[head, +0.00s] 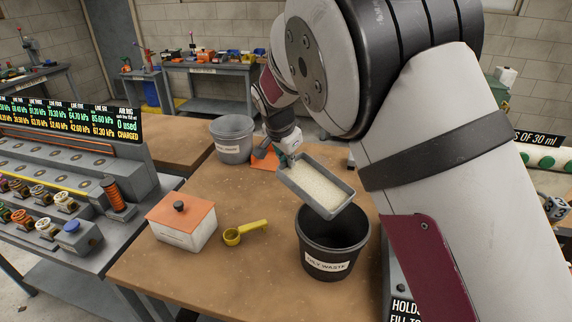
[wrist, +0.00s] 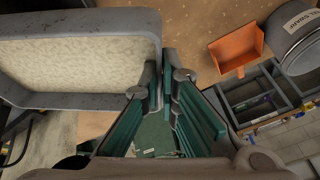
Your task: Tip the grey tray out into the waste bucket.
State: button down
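The grey tray (head: 305,197) holds a layer of pale granules (head: 315,185). It is in the air, its near right end above the black bucket (head: 333,263) with an "OILY WASTE" label. The granules lie spread in the tray; it looks about level, though a slight tilt is hard to judge. My gripper (head: 287,148) is shut on the tray's wall at its far left end. In the wrist view the tray (wrist: 85,100) fills the upper left, with its wall at the fingertips (wrist: 163,72). The bucket's mouth is partly hidden by the tray, and its inside looks dark.
A grey bucket (head: 231,140) and an orange scoop (head: 264,160) stand behind my gripper. A white box with an orange lid (head: 181,219) and a yellow scoop (head: 246,232) lie left of the black bucket. The wooden bench (head: 165,274) is bare at front left.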

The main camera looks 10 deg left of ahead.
jog(key=r+y, duration=0.1)
jog(key=d+r+t+y, duration=0.1)
jog(key=r, duration=0.1)
jog(key=s+d+r+m+t+y, duration=0.1)
jog(key=r, duration=0.1)
jog(key=shift+s+p, duration=0.1)
jog(key=shift+p, duration=0.3)
jog(key=s+d+m+t+y+b, duration=0.1)
jog(key=s+d+m+t+y, duration=0.2)
jog(key=d, duration=0.6)
jog(key=s+d+r+m+t+y+b, duration=0.1)
jog(key=s+d+m+t+y, duration=0.2)
jog(key=s+d+t+y, duration=0.4)
jog(key=shift+s+d+r+m+t, duration=0.3)
jog(key=shift+s+d+t, duration=0.5)
jog(key=shift+d+t, duration=0.75)
